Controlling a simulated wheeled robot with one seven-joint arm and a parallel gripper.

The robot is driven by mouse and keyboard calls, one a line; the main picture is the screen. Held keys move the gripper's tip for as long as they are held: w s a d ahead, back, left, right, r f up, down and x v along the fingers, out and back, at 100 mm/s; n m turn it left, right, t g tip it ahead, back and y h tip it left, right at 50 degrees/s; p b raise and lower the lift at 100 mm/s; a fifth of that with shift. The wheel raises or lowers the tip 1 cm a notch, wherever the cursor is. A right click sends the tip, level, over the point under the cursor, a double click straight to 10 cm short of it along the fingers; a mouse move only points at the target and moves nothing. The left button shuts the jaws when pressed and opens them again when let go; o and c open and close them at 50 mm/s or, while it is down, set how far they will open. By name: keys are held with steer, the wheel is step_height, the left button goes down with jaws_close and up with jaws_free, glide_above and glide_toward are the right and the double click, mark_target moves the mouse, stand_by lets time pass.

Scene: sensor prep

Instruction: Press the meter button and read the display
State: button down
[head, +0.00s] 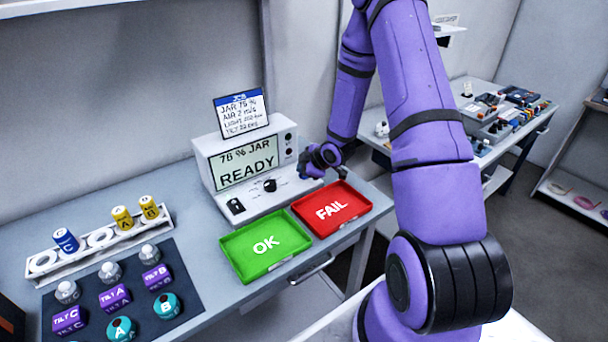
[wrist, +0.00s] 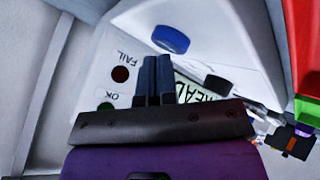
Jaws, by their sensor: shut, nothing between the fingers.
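The meter (head: 212,160) is a pale box at the back of the bench. Its display (head: 245,163) reads "76 % JAR" and "READY". In the wrist view the display (wrist: 190,91) is upside down and partly covered by my fingers. A round blue button (wrist: 171,39) is on the meter's front, just beyond my fingertips with a visible gap in the picture; whether they touch is hard to tell. My gripper (head: 309,173) is at the meter's right front corner, shut and empty. Its fingers also show in the wrist view (wrist: 154,60). The head view hides the blue button.
A card (head: 240,111) above the meter reads JAR 75 %, AIR 2 m/s, with LIGHT and TILT lines. Green OK (head: 240,262) and red FAIL (head: 345,218) trays lie in front, empty. The FAIL (wrist: 121,74) and OK lamps look dark. A rack (head: 75,262) and labelled sensors stand left.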

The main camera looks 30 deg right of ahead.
steer(key=shift+f, duration=0.25)
steer(key=shift+r, duration=0.2)
stand_by(0.4)
steer(key=shift+r, duration=0.7)
steer(key=shift+r, duration=2.5)
